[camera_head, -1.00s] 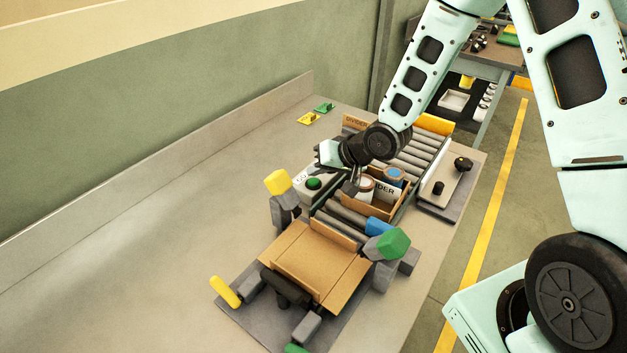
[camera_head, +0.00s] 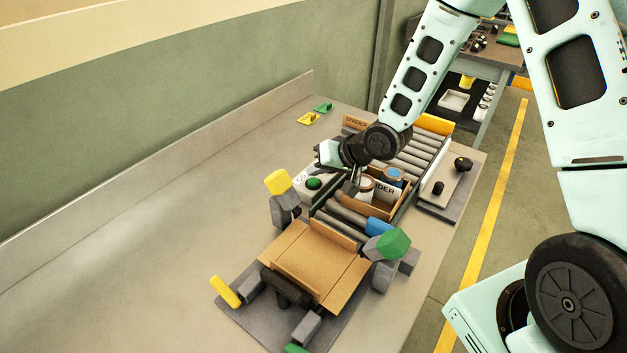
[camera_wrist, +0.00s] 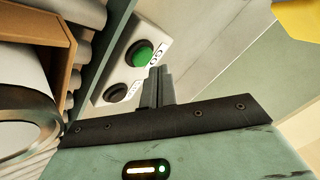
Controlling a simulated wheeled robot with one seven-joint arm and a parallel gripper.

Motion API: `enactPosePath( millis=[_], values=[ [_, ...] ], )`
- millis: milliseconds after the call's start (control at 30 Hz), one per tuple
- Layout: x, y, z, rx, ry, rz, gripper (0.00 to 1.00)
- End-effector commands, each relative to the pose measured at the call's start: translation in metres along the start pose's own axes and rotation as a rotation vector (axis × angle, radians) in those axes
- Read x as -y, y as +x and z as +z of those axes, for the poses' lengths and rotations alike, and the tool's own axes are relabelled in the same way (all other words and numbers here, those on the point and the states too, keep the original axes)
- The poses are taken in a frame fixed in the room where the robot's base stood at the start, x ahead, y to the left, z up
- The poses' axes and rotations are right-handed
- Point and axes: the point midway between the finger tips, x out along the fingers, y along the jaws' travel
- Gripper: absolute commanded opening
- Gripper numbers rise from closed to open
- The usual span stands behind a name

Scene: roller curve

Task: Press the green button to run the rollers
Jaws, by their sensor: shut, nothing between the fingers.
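The green button (camera_head: 314,183) sits on a light control box (camera_head: 309,192) beside the roller track, left of my gripper. In the wrist view the green button (camera_wrist: 142,55) is next to a "GO" label, with a dark button (camera_wrist: 116,94) below it on the same box. My gripper (camera_wrist: 157,72) is shut and empty. Its fingertips appear just beside the green button in the wrist view; I cannot tell whether they touch it. In the head view my gripper (camera_head: 352,187) hangs between the control box and the cardboard box, its tips partly hidden.
A cardboard box (camera_head: 384,211) holding cans sits on the rollers (camera_head: 421,152), close to my gripper. A flat cardboard piece (camera_head: 319,265) with clamps stands in front. Yellow and green blocks (camera_head: 277,182) stand close by.

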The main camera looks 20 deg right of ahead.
Motion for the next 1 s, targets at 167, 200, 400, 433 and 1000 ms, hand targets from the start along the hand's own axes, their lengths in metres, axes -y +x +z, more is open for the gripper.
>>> enactPosePath(
  millis=[167,200,400,433,1000],
  values=[
    [-0.0021,0.0028,0.0021,0.0,0.0,0.0,0.0],
    [-0.003,0.0039,0.0029,0.0,0.0,0.0,0.0],
    [-0.0047,0.0061,0.005,0.001,0.001,0.0,0.0],
    [-0.0046,0.006,0.005,0.001,0.001,0.0,0.0],
    [-0.0066,0.0087,0.0078,0.003,0.002,0.001,0.0]
  ],
)
